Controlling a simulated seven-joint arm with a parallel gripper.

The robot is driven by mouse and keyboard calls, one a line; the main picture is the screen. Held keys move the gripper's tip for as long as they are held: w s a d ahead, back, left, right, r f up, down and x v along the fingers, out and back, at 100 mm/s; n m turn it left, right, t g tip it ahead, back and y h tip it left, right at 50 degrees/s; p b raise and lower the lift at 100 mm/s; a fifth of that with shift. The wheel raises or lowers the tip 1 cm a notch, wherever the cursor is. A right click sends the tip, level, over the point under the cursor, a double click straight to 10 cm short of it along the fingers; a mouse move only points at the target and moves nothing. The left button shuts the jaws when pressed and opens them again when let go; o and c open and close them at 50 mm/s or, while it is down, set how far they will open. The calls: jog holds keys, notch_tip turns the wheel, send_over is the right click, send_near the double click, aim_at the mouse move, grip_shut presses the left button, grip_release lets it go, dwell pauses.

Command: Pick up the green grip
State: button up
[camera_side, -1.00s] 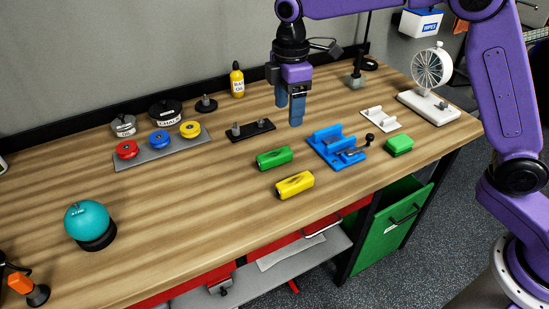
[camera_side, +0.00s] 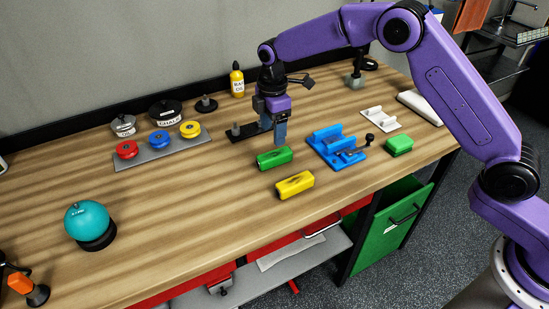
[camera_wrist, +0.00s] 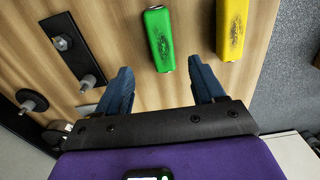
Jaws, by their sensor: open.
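The green grip (camera_side: 275,158) is a small green block with a dark patch on top, lying on the wooden table.
A yellow grip (camera_side: 294,185) lies close in front of the green one. A blue fixture (camera_side: 335,146) and a green box (camera_side: 399,145) stand to the right. A black plate with posts (camera_wrist: 71,46) is close by my gripper.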

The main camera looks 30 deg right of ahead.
aim_at(272, 154)
jog(key=shift+s+a+f, duration=0.1)
jog(key=shift+a+f, duration=0.05)
jog(key=shift+f, duration=4.15)
jog(key=c, duration=1.1)
